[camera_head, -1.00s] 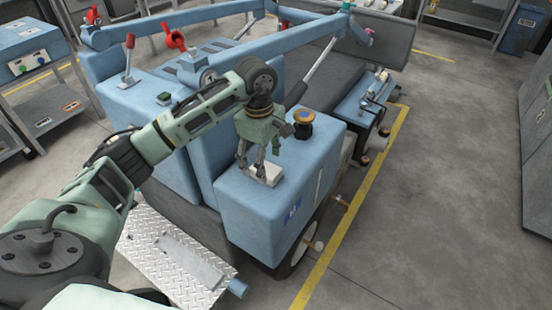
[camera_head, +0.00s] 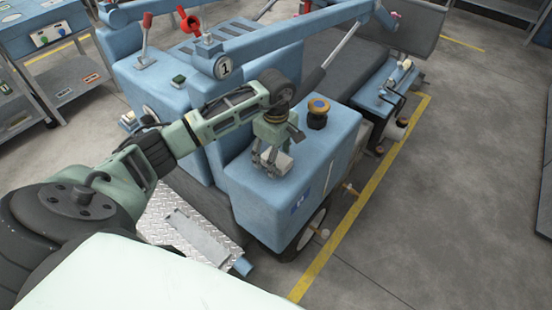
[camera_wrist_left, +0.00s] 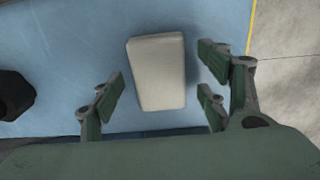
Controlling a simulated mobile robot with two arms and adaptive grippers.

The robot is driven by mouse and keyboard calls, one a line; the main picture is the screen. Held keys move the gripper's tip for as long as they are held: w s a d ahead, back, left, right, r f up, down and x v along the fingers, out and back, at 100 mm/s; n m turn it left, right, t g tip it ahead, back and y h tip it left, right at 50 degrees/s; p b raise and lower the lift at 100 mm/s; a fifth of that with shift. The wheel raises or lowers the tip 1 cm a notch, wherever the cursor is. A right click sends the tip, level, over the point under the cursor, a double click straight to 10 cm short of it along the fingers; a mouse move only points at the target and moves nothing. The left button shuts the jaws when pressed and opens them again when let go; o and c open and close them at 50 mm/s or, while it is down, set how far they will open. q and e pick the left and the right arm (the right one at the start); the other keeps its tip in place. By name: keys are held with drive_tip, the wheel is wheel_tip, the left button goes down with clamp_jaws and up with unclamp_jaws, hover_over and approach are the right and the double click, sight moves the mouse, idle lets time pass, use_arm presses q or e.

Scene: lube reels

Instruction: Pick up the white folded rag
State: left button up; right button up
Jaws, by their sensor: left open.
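The white folded rag (camera_wrist_left: 157,72) lies flat on the blue top of the cart in the left wrist view, a pale rounded rectangle. In the head view the rag (camera_head: 283,163) is partly hidden behind my left gripper (camera_head: 268,165), which points down at it. In the left wrist view the left gripper (camera_wrist_left: 160,97) is open, with its fingers apart on either side of the rag. The fingers appear clear of the rag, and I cannot tell the exact height gap. My right gripper is not in view.
A black and orange knob (camera_head: 318,113) stands on the blue cart top (camera_head: 262,200) just behind the gripper. A blue boom (camera_head: 290,35) crosses above the cart behind the arm. A diamond-plate step (camera_head: 185,235) is at the lower left. Grey floor is open at right.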

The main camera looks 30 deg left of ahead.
sight(278, 160)
use_arm(q)
drive_tip(key=shift+c, duration=0.5)
drive_tip(key=c, duration=1.1)
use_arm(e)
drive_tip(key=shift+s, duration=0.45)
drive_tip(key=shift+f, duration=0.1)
use_arm(q)
drive_tip(key=shift+r, duration=0.45)
drive_tip(key=r, duration=0.1)
drive_tip(key=r+b, duration=0.1)
drive_tip(key=d+r+b, duration=0.1)
drive_tip(key=shift+s+r, duration=0.25)
drive_tip(key=shift+r, duration=0.05)
drive_tip(key=shift+s+d+r+b, duration=0.35)
drive_tip(key=shift+s+d+r, duration=0.7)
drive_tip(key=shift+d, duration=0.4)
drive_tip(key=shift+s+d+r+b, duration=0.3)
drive_tip(key=shift+s+d+r, duration=0.75)
drive_tip(key=shift+d, duration=0.45)
drive_tip(key=shift+s+d+r+b, duration=0.35)
drive_tip(key=shift+s+d+r, duration=0.55)
drive_tip(key=shift+d+r, duration=0.4)
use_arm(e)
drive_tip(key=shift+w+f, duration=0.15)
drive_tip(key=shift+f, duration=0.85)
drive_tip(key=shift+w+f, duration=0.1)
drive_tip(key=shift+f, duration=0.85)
